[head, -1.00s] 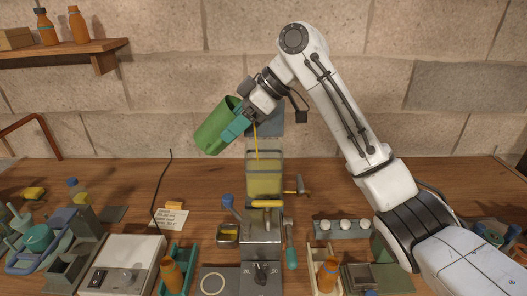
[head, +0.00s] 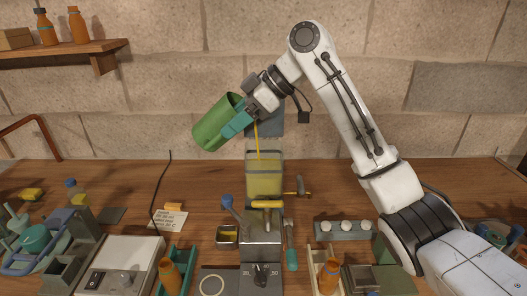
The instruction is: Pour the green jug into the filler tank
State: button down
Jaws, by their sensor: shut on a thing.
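The green jug (head: 217,122) is tilted in the air, up and left of the filler tank. My gripper (head: 238,123), with teal fingers, is shut on the jug's side. A thin yellow stream (head: 257,143) falls beside the gripper into the filler tank (head: 264,177). The spot where the stream leaves the jug is hidden by the gripper. The tank is clear-walled and holds yellow liquid over much of its height. It stands above the grey filler machine (head: 262,240).
A small tap (head: 296,188) sticks out to the tank's right. A blue-knobbed lever (head: 227,203) stands at its left. Orange bottles stand in a teal holder (head: 180,262) and a cream holder (head: 316,275). A white switch box (head: 122,262) is at the front left.

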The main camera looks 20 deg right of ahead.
jog(key=shift+d, duration=0.15)
jog(key=shift+d+r+y+b, duration=0.15)
jog(key=shift+r+y+b, duration=0.1)
jog(key=shift+y+b, duration=0.65)
dwell(0.8)
jog(key=shift+s+d+f+t+y+b, duration=0.1)
jog(key=shift+f+t+y+b, duration=0.35)
jog(key=shift+b, duration=0.35)
dwell(1.3)
jog(key=shift+d+y, duration=0.1)
jog(key=shift+y, duration=0.15)
dwell(1.0)
